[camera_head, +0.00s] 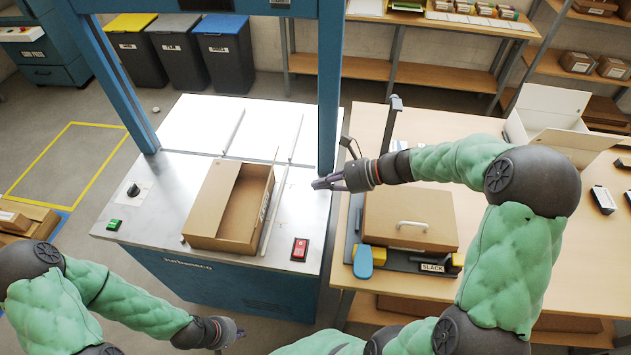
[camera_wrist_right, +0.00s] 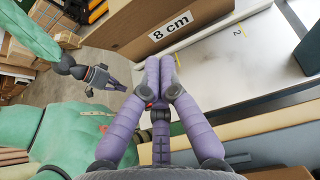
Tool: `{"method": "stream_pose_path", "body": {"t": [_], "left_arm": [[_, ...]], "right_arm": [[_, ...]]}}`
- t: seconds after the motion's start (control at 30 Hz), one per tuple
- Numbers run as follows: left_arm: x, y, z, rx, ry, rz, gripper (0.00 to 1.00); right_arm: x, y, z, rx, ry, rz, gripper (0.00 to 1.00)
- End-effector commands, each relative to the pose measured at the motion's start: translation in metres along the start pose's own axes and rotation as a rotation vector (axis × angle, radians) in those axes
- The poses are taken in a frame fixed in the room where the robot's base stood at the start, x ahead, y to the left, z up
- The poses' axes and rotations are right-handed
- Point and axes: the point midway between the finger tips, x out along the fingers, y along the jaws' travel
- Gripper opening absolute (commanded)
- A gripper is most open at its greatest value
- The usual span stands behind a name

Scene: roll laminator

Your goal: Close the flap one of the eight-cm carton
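The brown eight-cm carton (camera_head: 207,240) lies on the bright metal top of the blue machine in the head view. Its interior shows open on the right, and a broad tan panel (camera_head: 211,192) slopes along its left side. In the right wrist view the carton's side (camera_wrist_right: 125,35) carries an "8 cm" label. My right gripper (camera_head: 322,184) hovers right of the carton, apart from it. Its purple fingers (camera_wrist_right: 160,75) are together with nothing between them. My left gripper (camera_head: 233,335) is low in front of the machine, away from the carton; its fingers are too small to judge.
Thin rails (camera_head: 272,215) run beside the carton. A red switch (camera_head: 300,248) and a green switch (camera_head: 114,224) sit at the machine's front. A blue post (camera_head: 329,90) rises behind my right gripper.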

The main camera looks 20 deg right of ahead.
Motion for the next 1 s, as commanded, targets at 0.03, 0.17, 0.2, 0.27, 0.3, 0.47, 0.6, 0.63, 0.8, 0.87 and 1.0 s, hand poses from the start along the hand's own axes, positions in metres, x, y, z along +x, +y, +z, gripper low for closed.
{"method": "stream_pose_path", "body": {"t": [0.03,0.17,0.2,0.27,0.3,0.47,0.6,0.63,0.8,0.87,1.0], "left_arm": [[0.003,-0.001,0.0,0.0,0.0,0.0,0.0],[0.009,-0.003,0.0,0.0,0.0,0.0,0.0],[0.01,-0.004,-0.001,0.0,0.0,0.0,0.0],[0.012,-0.004,-0.001,0.0,0.0,0.0,0.0],[0.014,-0.005,-0.001,0.0,0.0,0.0,0.0],[0.018,-0.006,-0.001,0.0,0.0,0.0,0.0],[0.019,-0.007,-0.001,0.0,0.0,0.0,0.0],[0.02,-0.007,-0.001,0.0,0.0,0.0,0.0],[0.02,-0.007,-0.001,0.0,0.0,0.0,0.0],[0.02,-0.007,-0.001,0.0,0.0,0.0,0.0],[0.02,-0.007,-0.001,0.0,0.0,0.0,0.0]], "right_arm": [[0.011,0.001,-0.002,-0.001,0.0,0.004,0.0],[0.036,0.001,-0.002,-0.001,0.0,0.006,0.0],[0.043,0.001,-0.002,-0.001,0.0,0.004,0.0],[0.055,0.001,-0.002,-0.002,0.0,0.005,0.0],[0.062,0.001,-0.002,-0.001,0.001,0.005,0.0],[0.086,0.0,0.006,-0.005,0.0,0.003,0.0],[0.098,0.001,0.018,-0.003,0.001,0.002,0.0],[0.099,0.001,0.02,-0.002,0.001,0.002,0.0],[0.105,0.0,0.027,-0.001,0.001,0.0,0.0],[0.106,0.0,0.028,-0.001,0.001,0.0,0.0],[0.106,0.0,0.028,0.0,0.001,0.0,0.0]]}}
